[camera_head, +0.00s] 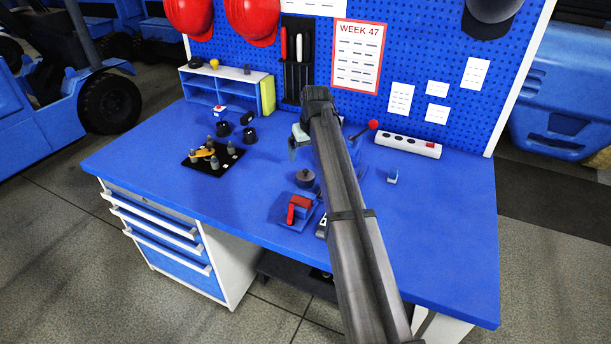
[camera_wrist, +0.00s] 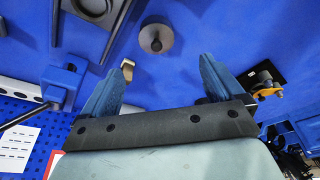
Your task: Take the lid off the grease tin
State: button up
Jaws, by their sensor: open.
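The grease tin looks to be the small round dark grey tin (camera_head: 305,178) with a knobbed lid on the bench. From above in the wrist view, the lid (camera_wrist: 156,39) shows as a grey disc with a central knob, seated with no visible gap. My gripper (camera_wrist: 160,83) is open and empty, its two blue fingers spread apart. The tin lies beyond the fingertips, roughly between them in the picture, untouched. In the head view my gripper (camera_head: 298,145) is partly hidden behind my arm, above the bench and farther back than the tin.
A blue fixture with a red handle (camera_head: 298,208) stands close in front of the tin. A black plate with posts (camera_head: 212,157) is at left, with black knobs behind it. A power strip (camera_head: 395,144) lies along the pegboard. The bench's right front is clear.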

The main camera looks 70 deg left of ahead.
send_over(306, 171)
jog(key=d, duration=0.2)
jog(key=x, duration=0.4)
jog(key=shift+s+d+f, duration=0.25)
jog(key=shift+d+f, duration=0.1)
jog(key=shift+f, duration=0.05)
jog(key=shift+w+x, duration=0.15)
jog(key=shift+x, duration=1.15)
jog(key=shift+w+x, duration=0.15)
jog(key=shift+x, duration=1.2)
jog(key=shift+c, duration=0.2)
jog(key=c, duration=1)
jog(key=shift+r, duration=0.15)
